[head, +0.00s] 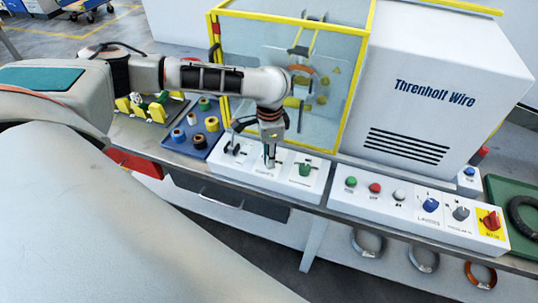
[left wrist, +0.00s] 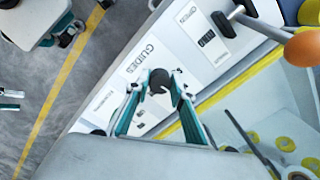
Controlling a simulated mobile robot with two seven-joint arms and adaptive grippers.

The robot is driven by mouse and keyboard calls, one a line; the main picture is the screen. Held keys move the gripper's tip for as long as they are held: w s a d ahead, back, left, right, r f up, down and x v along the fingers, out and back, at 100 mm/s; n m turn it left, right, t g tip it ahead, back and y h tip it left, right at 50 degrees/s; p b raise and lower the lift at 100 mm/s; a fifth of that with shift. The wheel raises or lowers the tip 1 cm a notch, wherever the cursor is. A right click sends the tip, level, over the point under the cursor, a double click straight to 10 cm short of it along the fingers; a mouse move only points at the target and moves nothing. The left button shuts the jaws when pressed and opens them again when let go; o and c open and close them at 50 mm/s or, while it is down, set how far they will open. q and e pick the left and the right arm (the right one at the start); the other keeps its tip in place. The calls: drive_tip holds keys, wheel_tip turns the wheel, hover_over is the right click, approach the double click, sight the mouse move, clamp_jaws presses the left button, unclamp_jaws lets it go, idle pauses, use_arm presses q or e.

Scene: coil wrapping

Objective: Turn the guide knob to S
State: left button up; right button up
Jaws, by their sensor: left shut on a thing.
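The guide knob (left wrist: 159,79) is a dark round knob on a white panel (left wrist: 186,50), beside the printed word GUIDES in the left wrist view. My left gripper (left wrist: 158,90) has its two teal fingers on either side of the knob, shut on it. In the head view my left gripper (head: 269,160) points down at the middle of the white panel (head: 318,184) and hides the knob. The small marks around the knob are too small to read, and I cannot tell which one it points at. My right gripper is not in view.
A green knob (head: 305,169) sits right of my gripper and a black lever (head: 234,148) left of it. A yellow-framed clear enclosure (head: 233,60) stands close behind. A blue tray (head: 183,143) with spools lies left. Another button panel (head: 386,207) is at the right.

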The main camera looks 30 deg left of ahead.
use_arm(q)
drive_tip(key=n, duration=1.3)
drive_tip(key=shift+d+n, duration=0.1)
drive_tip(key=shift+n, duration=0.3)
idle(0.3)
drive_tip(key=o, duration=1.1)
wheel_tip(320, 180, up, 12)
drive_tip(key=shift+w+d, duration=0.1)
drive_tip(key=shift+d, duration=0.05)
